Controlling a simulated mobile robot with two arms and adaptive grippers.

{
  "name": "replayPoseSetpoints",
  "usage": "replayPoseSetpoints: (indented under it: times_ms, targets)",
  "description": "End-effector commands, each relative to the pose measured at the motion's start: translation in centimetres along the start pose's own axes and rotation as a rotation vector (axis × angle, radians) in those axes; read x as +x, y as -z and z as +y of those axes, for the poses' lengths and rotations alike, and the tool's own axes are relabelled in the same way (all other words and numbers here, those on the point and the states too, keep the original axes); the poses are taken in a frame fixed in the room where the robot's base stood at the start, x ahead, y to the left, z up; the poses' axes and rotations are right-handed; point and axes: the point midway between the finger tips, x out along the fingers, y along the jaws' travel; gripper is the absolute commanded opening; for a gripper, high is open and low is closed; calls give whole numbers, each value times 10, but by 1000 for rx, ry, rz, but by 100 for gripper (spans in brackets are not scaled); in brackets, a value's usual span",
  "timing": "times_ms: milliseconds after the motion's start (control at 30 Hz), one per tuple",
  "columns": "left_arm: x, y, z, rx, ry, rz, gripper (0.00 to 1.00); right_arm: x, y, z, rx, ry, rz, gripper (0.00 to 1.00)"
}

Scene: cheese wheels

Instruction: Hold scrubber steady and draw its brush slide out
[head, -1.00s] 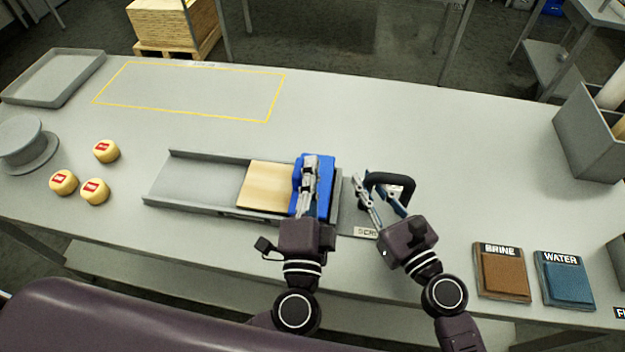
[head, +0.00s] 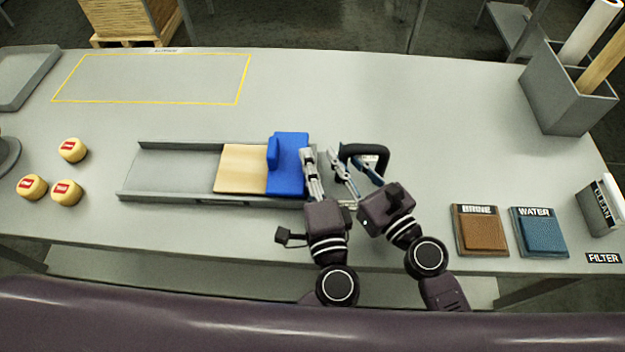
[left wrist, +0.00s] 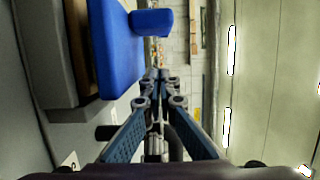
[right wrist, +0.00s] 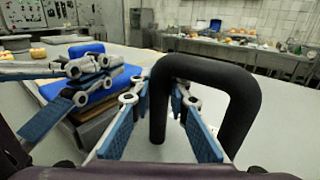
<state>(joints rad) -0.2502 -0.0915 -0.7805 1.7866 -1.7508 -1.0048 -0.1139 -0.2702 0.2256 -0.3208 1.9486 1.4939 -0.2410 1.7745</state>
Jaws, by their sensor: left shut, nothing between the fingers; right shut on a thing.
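The scrubber (head: 170,172) is a long grey channel lying across the table, with a pale wooden board (head: 241,168) and a blue block (head: 290,178) at its right part. The block has a raised blue grip (head: 273,152). A black loop handle (head: 368,149) stands at the right end; it fills much of the right wrist view (right wrist: 210,70). My right gripper (head: 340,158) is shut on this handle's near leg. My left gripper (head: 307,155) is shut and empty just right of the blue block. I cannot see the brush itself.
Three yellow cheese wheels (head: 66,191) with red labels sit at the left. A brown BRINE pad (head: 480,230) and a blue WATER pad (head: 540,232) lie at the right. A grey bin (head: 565,100) stands at the back right. The yellow-outlined area (head: 150,80) is empty.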

Motion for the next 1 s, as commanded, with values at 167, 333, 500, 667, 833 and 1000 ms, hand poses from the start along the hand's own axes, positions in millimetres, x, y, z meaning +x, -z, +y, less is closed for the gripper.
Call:
replayPoseSetpoints:
  times_ms: [167,333,500,667,833,1000]
  targets:
    - [7,-26,0,1,0,0,0,0,1,-1,0,2,1,0]
    - [10,-37,0,0,0,1,0,0,0,-1,-1,1,1,0]
    - [10,-39,0,-1,-1,1,0,0,0,0,-1,1,1,0]
    - [10,-39,0,-1,-1,1,0,0,0,0,0,1,1,0]
    - [11,-44,1,1,-1,0,0,0,1,0,0,1,1,0]
    - [18,-70,2,4,-1,-4,0,0,1,-1,0,2,1,0]
